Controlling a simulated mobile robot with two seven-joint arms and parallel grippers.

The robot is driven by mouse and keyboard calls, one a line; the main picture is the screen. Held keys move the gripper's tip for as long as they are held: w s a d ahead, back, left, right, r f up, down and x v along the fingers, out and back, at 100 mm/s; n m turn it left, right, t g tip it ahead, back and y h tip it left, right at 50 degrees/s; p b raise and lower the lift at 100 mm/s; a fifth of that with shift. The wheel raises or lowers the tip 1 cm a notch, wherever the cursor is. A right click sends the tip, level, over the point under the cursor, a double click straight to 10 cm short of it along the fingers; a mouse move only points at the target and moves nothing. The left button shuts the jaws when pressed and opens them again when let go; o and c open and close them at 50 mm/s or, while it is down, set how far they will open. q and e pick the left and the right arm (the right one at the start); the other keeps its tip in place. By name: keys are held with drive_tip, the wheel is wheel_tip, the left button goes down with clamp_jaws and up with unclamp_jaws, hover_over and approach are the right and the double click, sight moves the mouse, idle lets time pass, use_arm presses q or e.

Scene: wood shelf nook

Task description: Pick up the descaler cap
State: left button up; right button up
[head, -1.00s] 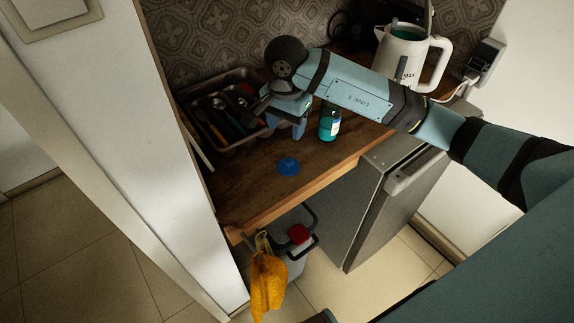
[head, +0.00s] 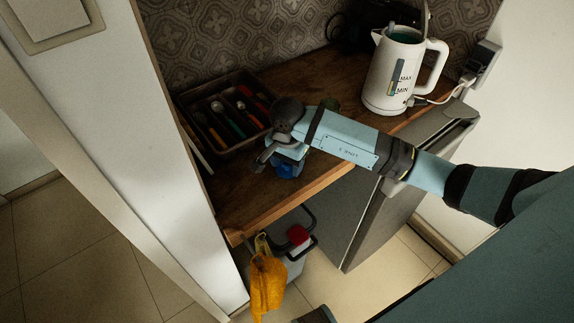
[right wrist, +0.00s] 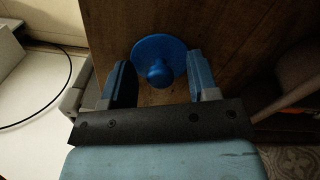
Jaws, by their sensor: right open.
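The descaler cap (right wrist: 158,58) is a blue disc with a round knob, lying on the wooden counter. In the right wrist view it lies between the two spread fingers of my right gripper (right wrist: 160,64), with the knob towards the gripper. The fingers do not look closed on it. In the head view my right gripper (head: 284,163) is low over the counter near its front edge and largely covers the cap. My left gripper is not in view.
A cutlery tray (head: 222,112) stands at the back left of the wooden counter (head: 232,200). A white kettle (head: 392,72) stands at the back right. A yellow cloth (head: 268,282) hangs below the front edge. The green bottle is mostly hidden behind my right arm.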

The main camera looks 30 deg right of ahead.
drive_tip(key=shift+c, duration=0.3)
drive_tip(key=c, duration=0.9)
drive_tip(key=shift+c, duration=0.2)
